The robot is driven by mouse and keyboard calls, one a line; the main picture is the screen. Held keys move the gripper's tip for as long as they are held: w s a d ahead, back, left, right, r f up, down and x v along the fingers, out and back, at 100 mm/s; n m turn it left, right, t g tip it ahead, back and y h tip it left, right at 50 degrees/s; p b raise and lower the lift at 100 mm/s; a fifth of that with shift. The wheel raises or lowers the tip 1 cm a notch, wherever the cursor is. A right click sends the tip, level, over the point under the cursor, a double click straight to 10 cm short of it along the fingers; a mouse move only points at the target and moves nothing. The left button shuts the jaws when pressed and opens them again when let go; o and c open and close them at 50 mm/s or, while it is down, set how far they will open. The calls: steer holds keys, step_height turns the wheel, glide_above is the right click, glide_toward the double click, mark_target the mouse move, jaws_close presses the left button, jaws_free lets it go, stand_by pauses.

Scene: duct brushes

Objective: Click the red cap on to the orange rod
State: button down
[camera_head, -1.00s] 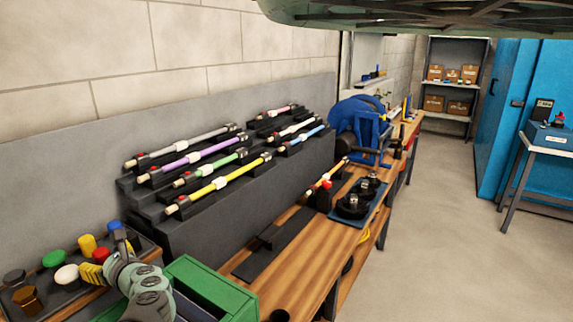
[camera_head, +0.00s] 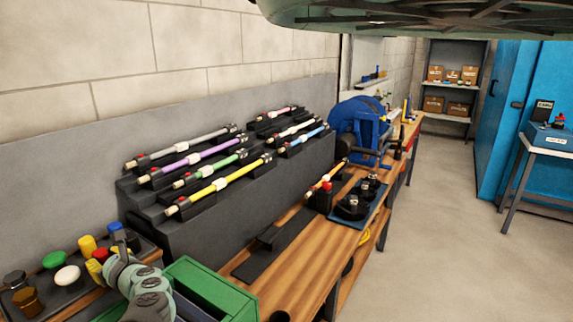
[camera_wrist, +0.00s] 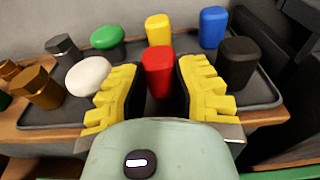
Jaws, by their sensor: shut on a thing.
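The red cap (camera_wrist: 158,70) stands between the two yellow fingers of my gripper (camera_wrist: 160,88) in the wrist view. My gripper is shut on it, and the cap is still among the other caps at the tray. In the head view, the red cap (camera_head: 101,255) shows just behind the fingers, partly hidden by them. The orange rod (camera_head: 322,186) lies slanted in a dark holder on the bench at centre right, far from my gripper.
The dark tray (camera_wrist: 60,117) also holds white, green, yellow, blue, black and brown caps close around my fingers. A green bin (camera_head: 215,290) stands right of my arm. A dark stepped rack (camera_head: 235,225) carries several coloured rods. A blue machine (camera_head: 358,128) stands behind the orange rod.

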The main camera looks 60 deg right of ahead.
steer(key=shift+r+p, duration=2.9)
steer(key=shift+r, duration=0.15)
steer(key=shift+w+a, duration=0.1)
steer(key=shift+a, duration=0.05)
